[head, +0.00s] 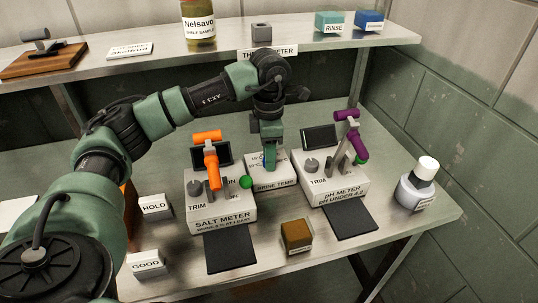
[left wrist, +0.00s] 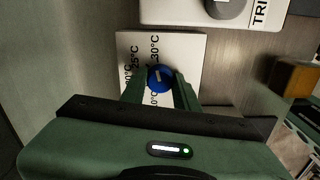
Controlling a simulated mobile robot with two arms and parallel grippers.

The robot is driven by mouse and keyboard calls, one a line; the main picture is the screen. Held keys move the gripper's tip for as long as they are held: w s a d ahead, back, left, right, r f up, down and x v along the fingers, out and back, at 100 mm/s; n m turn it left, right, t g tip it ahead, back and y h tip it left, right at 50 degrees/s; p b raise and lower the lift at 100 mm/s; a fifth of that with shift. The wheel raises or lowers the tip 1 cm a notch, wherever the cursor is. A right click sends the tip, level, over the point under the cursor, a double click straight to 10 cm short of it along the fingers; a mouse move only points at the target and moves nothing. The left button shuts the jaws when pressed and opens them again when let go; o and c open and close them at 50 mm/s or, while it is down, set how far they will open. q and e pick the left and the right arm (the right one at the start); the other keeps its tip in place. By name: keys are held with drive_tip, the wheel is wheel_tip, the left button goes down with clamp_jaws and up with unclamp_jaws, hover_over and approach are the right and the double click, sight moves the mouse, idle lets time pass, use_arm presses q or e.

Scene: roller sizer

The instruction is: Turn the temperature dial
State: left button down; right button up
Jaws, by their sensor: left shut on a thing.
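The brine temp box (head: 271,182) is a white block between the salt meter and the pH meter. Its blue temperature dial (left wrist: 159,77) shows in the left wrist view, with a light pointer mark and printed temperatures including 25°C and 30°C around it. My left gripper (head: 269,160) reaches down onto the box from above. In the left wrist view its green fingers (left wrist: 160,92) are shut on the dial, one on each side. In the head view the fingers hide most of the dial. The exact pointer reading is hard to tell. My right gripper is not in view.
The salt meter (head: 222,212) with an orange handle (head: 212,165) stands close on the left. The pH meter (head: 335,190) with a purple handle (head: 354,135) stands close on the right. A brown block (head: 297,236) and white bottle (head: 417,185) stand nearby. A shelf (head: 180,61) runs behind.

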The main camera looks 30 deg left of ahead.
use_arm(q)
drive_tip(key=n, duration=0.5)
drive_tip(key=shift+r+n, duration=0.1)
drive_tip(key=shift+n, duration=0.2)
drive_tip(key=n+p, duration=0.1)
drive_tip(key=n, duration=0.5)
drive_tip(key=shift+w+r, duration=0.1)
drive_tip(key=n, duration=0.5)
drive_tip(key=shift+n+p, duration=0.35)
drive_tip(key=shift+n, duration=0.05)
drive_tip(key=n+p, duration=0.1)
drive_tip(key=n, duration=0.4)
drive_tip(key=shift+n, duration=0.3)
drive_tip(key=c, duration=1.1)
unclamp_jaws()
drive_tip(key=shift+o, duration=0.2)
